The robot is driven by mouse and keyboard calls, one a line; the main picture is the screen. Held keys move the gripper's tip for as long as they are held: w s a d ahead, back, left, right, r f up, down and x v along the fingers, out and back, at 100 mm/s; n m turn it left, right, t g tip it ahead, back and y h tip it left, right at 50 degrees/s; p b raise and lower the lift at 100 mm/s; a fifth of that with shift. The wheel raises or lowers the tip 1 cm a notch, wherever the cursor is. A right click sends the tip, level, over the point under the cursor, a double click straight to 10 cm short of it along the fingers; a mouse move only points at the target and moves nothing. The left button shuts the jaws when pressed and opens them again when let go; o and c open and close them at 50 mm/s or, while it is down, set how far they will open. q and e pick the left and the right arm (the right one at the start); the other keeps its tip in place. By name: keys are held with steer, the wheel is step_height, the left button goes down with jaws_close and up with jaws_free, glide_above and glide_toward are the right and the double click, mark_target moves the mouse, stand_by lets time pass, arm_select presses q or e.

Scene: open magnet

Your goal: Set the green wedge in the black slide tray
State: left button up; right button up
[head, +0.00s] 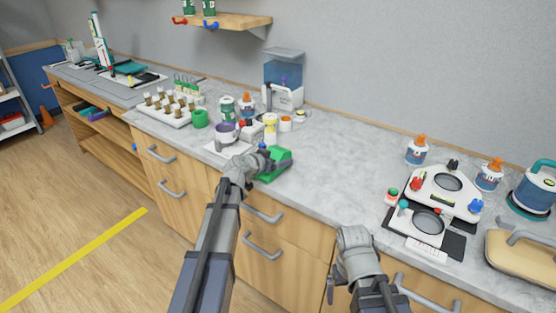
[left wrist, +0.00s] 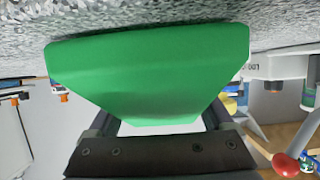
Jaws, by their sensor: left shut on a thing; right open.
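The green wedge (head: 276,164) is at the front edge of the marble counter, and it fills the upper middle of the left wrist view (left wrist: 145,75). My left gripper (head: 257,165) is shut on it; the dark fingers (left wrist: 160,128) show at its sides in the left wrist view. I cannot tell whether the wedge touches the counter. My right gripper (head: 352,258) is open and empty, in front of the drawers at the right. A flat black piece (head: 454,246) lies partly under a white device at the right; I cannot tell whether it is the slide tray.
The white device (head: 447,190) stands at the right, among orange-capped bottles (head: 416,150). The counter between wedge and device is clear.

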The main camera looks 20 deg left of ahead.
arm_select(q)
steer(key=o, duration=1.1)
steer(key=shift+f, duration=0.1)
steer(key=shift+r+p, duration=0.25)
steer(key=shift+p, duration=0.05)
step_height(320, 180, up, 4)
steer(key=p, duration=0.4)
glide_above(261, 176)
steer(key=shift+s+a+r, duration=0.25)
steer(key=shift+s, duration=0.4)
